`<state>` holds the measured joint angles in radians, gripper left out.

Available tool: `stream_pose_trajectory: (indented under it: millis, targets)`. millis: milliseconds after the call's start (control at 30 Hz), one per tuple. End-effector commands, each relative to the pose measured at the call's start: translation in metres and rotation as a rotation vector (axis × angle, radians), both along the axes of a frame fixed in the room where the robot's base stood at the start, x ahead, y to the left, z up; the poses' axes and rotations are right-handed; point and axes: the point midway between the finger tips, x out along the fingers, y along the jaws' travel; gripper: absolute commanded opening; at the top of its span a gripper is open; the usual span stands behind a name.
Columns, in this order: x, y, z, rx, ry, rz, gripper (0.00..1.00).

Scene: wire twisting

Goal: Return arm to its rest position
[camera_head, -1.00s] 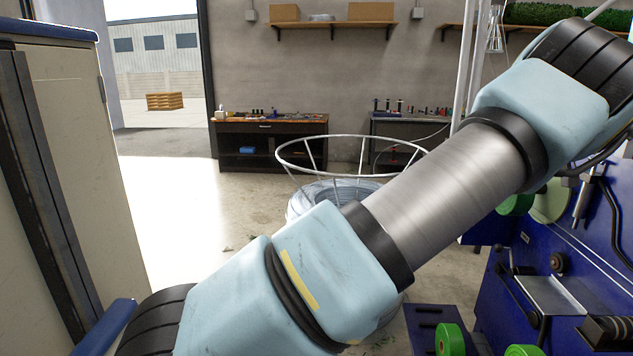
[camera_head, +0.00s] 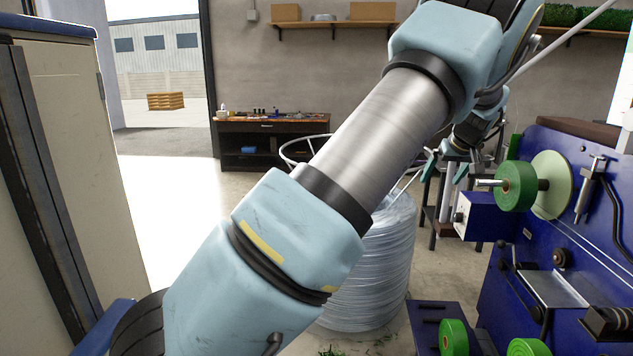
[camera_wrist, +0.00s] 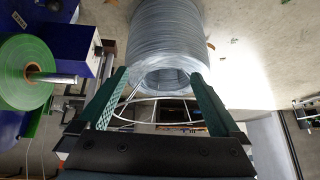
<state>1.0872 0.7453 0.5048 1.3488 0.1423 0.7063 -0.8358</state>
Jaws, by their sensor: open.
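My arm reaches from the lower left to the upper right of the head view, bent at the top, with its wrist hanging down. My gripper (camera_head: 446,170) shows small and partly hidden beyond the arm, above the floor near the blue machine. In the wrist view, my gripper (camera_wrist: 160,76) has its two green fingers wide apart and nothing between them. The large grey wire coil (camera_head: 372,270) stands behind and below the arm. It also shows beyond the fingertips in the wrist view (camera_wrist: 165,35).
The blue machine (camera_head: 590,235) with a green spool (camera_head: 516,186) stands at the right, close to my gripper. A white wire ring frame (camera_head: 300,150) rises over the coil. A pale cabinet (camera_head: 75,150) stands at the left. A workbench (camera_head: 262,138) is at the back. Open floor lies left of the coil.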

Motion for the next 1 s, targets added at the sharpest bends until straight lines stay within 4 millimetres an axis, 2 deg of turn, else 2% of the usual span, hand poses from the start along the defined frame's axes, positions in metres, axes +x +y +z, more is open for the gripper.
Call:
stream_pose_trajectory:
  millis: [33, 67, 100, 233, 300, 367, 400, 500, 600, 733, 867, 1000]
  targets:
    - [0.005, 0.036, -0.005, 0.001, 0.036, 0.024, 1.00]
    - [0.006, 0.055, -0.008, 0.000, 0.058, 0.031, 1.00]
    - [0.005, 0.084, -0.014, 0.002, 0.093, 0.040, 1.00]
    - [-0.015, 0.175, -0.031, -0.006, 0.200, 0.050, 1.00]
    - [-0.037, 0.221, -0.039, -0.015, 0.253, 0.046, 1.00]
    - [-0.060, 0.257, -0.046, -0.024, 0.292, 0.037, 1.00]
    - [-0.077, 0.278, -0.050, -0.030, 0.315, 0.030, 1.00]
    - [-0.126, 0.325, -0.060, -0.040, 0.366, 0.005, 1.00]
    - [-0.176, 0.359, -0.070, -0.043, 0.401, -0.022, 1.00]
    - [-0.228, 0.386, -0.080, -0.038, 0.431, -0.054, 1.00]
    - [-0.257, 0.398, -0.086, -0.032, 0.445, -0.072, 1.00]
    - [-0.265, 0.401, -0.088, -0.030, 0.449, -0.079, 1.00]
